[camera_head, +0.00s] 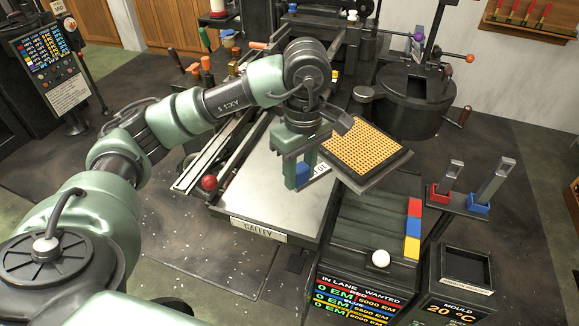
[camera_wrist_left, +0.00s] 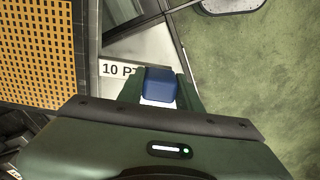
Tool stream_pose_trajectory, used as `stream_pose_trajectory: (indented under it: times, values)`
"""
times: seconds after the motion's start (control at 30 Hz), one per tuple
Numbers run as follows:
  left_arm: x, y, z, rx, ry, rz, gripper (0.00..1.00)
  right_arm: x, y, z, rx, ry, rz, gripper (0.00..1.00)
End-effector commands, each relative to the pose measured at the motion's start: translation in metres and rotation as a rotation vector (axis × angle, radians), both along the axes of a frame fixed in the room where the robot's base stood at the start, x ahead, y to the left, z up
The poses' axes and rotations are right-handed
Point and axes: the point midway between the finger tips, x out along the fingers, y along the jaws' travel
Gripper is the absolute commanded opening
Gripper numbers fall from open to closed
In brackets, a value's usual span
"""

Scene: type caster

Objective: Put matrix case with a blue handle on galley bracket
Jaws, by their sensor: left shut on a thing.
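The matrix case, a dark frame with a gold grid face (camera_head: 362,152), is held up over the right side of the galley. Its blue handle (camera_head: 303,172) sits between the green fingers of my left gripper (camera_head: 300,174), which is shut on it. In the left wrist view, the blue handle (camera_wrist_left: 161,84) shows between the fingers, next to a "10 PT" label (camera_wrist_left: 117,69); the gold grid (camera_wrist_left: 38,52) is at left. The pale galley (camera_head: 262,190), with a "GALLEY" plate (camera_head: 259,230), lies below the gripper. I cannot make out a separate bracket. My right gripper is not in view.
A lane console (camera_head: 365,215) with colored blocks and a white ball (camera_head: 380,258) stands at right. Beyond it are a stand with red and blue holders (camera_head: 470,203) and a mould box (camera_head: 465,262). A dark pot (camera_head: 415,95) stands behind. A red knob (camera_head: 209,183) is left of the galley.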

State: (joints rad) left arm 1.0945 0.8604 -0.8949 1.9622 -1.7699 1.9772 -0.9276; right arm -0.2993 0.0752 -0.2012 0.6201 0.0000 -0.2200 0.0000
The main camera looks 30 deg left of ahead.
Motion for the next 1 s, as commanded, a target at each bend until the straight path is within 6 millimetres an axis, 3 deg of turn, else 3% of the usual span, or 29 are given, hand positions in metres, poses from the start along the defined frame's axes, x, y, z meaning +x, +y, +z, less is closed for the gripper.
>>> stream_pose_trajectory:
  times: [0.03,0.3,0.57,0.77,1.0]
  values:
    - [0.009,0.006,0.013,-0.005,-0.014,0.112,0.00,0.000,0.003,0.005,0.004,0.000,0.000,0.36]
    - [0.034,0.033,0.046,-0.018,-0.019,0.663,0.00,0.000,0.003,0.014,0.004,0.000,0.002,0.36]
    - [0.043,0.045,0.059,-0.026,-0.016,0.916,0.00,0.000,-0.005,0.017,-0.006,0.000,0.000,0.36]
    - [0.044,0.045,0.036,-0.026,-0.011,0.944,0.00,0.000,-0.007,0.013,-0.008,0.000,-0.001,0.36]
    - [0.043,0.046,-0.011,-0.023,-0.010,0.945,0.00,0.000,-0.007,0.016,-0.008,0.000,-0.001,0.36]
